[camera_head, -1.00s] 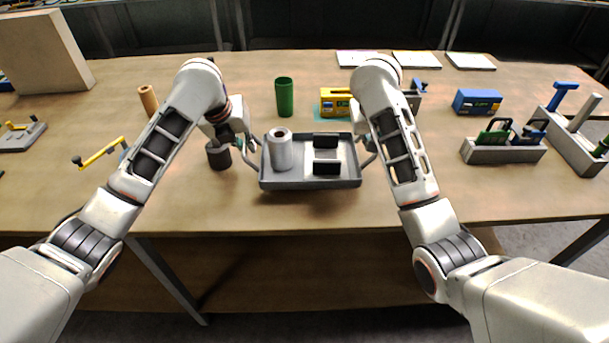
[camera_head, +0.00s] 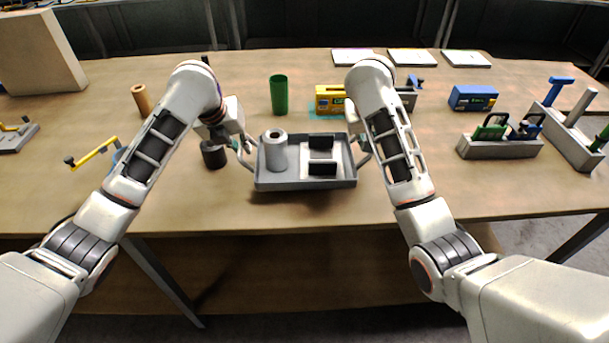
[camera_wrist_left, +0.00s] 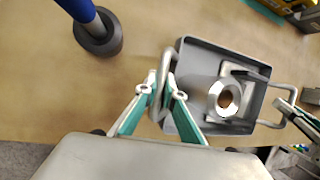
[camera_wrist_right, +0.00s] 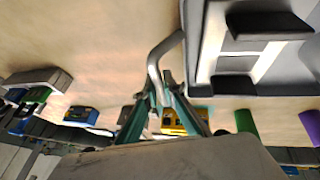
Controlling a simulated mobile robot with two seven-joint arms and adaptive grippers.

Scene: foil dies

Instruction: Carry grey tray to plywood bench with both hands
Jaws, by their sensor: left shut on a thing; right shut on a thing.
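The grey tray (camera_head: 305,185) is a shallow rectangle with a bar handle at each end, roughly level over the front middle of a wood-topped bench (camera_head: 450,190). A shadow shows under its front edge; I cannot tell how much gap there is. In it are a silver hollow cylinder (camera_head: 276,155) and a pale plate with two black blocks (camera_head: 322,168). My left gripper (camera_head: 240,143) is shut on the tray's left handle (camera_wrist_left: 165,72). My right gripper (camera_head: 365,152) is shut on the right handle (camera_wrist_right: 155,62); my forearm partly hides it in the head view.
A dark round-based object (camera_head: 213,155) stands close left of the tray. Behind are a green cylinder (camera_head: 279,95) and a yellow box (camera_head: 329,98). A grey tool holder (camera_head: 500,148) and a blue box (camera_head: 473,98) stand right. The bench front right of the tray is clear.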

